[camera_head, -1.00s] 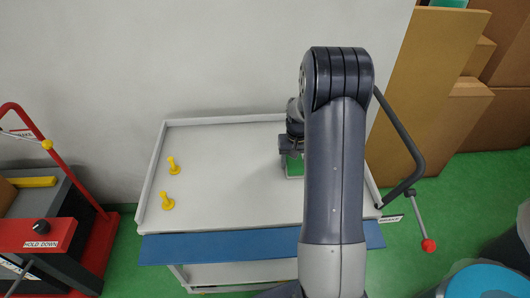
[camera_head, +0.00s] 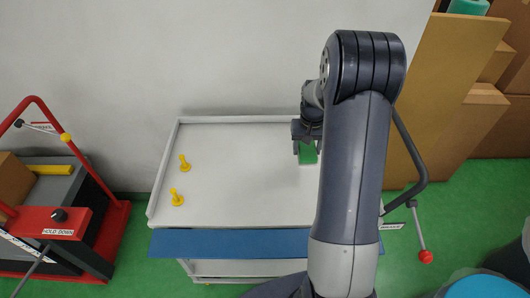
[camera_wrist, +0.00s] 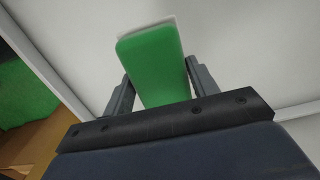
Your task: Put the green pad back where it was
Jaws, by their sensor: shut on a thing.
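The green pad (camera_head: 307,153) is a small green block with a pale layer along one side. My gripper (camera_head: 307,148) is shut on it over the right part of the white cart top. In the wrist view the pad (camera_wrist: 152,62) sits between both fingers of my gripper (camera_wrist: 150,88) and sticks out beyond them. I cannot tell whether the pad touches the cart top. My arm hides part of the cart's right side.
The white cart (camera_head: 240,190) has a raised rim and a blue front strip (camera_head: 230,243). Two yellow pegs (camera_head: 184,163) (camera_head: 176,197) stand at its left; its middle is clear. A red-framed machine (camera_head: 60,225) stands left. Cardboard boxes (camera_head: 480,120) stand right.

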